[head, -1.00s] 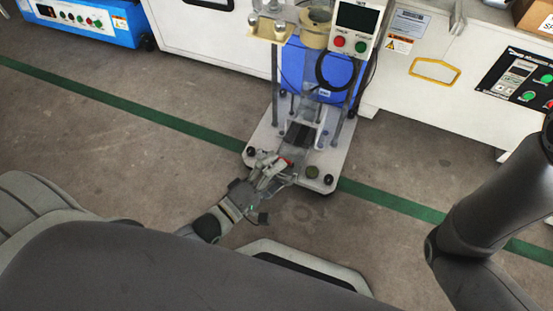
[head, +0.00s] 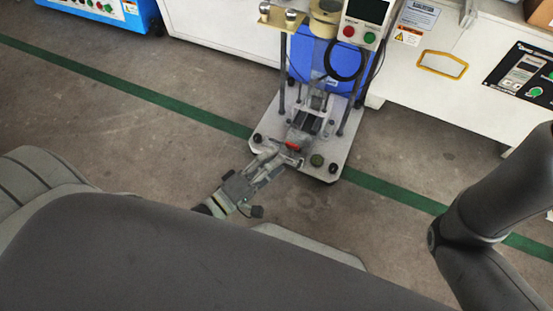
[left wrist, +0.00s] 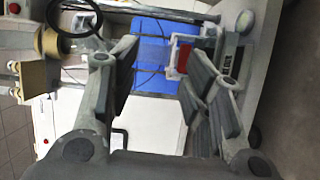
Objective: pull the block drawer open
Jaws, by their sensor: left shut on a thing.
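The block drawer (head: 303,137) is a small grey slide low at the front of the press stand, with a red block (head: 292,146) near its front end. My left gripper (head: 281,158) is at the front of the drawer, shut on it. The left wrist view shows the red block (left wrist: 183,56) in a pale frame beside the right-hand finger. The exact contact is hard to make out, as the fingers partly hide the drawer front. My right arm shows at the right of the head view, but its gripper is out of frame.
The stand's pale base plate (head: 342,158) has dark knobs at its corners. Above it are metal posts and a control box (head: 363,22) with red and green buttons. A blue box (head: 318,62) stands behind. White cabinets (head: 440,95) line the back. The floor in front is clear.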

